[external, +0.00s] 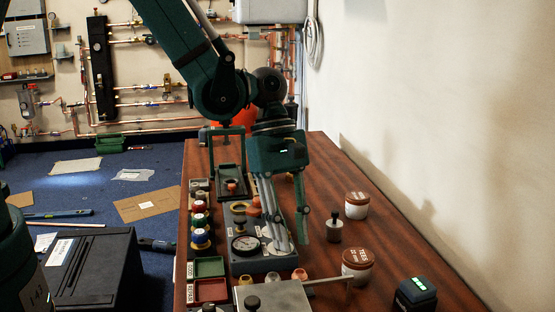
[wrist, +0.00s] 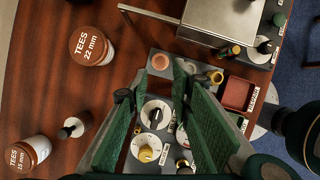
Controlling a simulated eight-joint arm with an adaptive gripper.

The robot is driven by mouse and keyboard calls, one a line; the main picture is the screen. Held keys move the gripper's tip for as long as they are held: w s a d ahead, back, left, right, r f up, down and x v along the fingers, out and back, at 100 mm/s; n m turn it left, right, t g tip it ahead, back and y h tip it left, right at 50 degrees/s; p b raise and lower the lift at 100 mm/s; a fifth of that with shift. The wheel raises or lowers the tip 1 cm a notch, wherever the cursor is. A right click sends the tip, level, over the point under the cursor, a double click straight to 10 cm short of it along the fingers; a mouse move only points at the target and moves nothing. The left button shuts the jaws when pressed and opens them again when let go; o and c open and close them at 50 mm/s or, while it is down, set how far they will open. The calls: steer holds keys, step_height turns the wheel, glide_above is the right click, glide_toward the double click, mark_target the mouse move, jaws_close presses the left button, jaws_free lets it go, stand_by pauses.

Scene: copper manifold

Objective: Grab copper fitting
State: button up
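My gripper (external: 293,246) points down over the grey panel on the table. In the wrist view its two green finger pads (wrist: 164,70) are apart, with nothing held between them. A small copper fitting (wrist: 160,62) shows near the gap between the fingertips. A second copper fitting (wrist: 215,77) lies to the right of the right finger. In the external view, copper fittings show at the panel's near edge, one at the right (external: 299,274) and one at the left (external: 245,280). Which fitting the task means, I cannot tell.
A grey metal box (external: 272,297) with a rod stands in front. A pressure gauge (external: 245,244) and red tray (external: 208,291) are at the left. The table's right side has bare wood.

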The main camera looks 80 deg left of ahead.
mark_target(298, 270)
steer(key=shift+f, duration=0.1)
stand_by(0.3)
steer(key=shift+b+x, duration=0.3)
steer(key=shift+x, duration=0.95)
steer(key=shift+b+x, duration=0.8)
steer(key=shift+x, duration=1.8)
steer(key=shift+d, duration=0.15)
steer(key=c, duration=0.6)
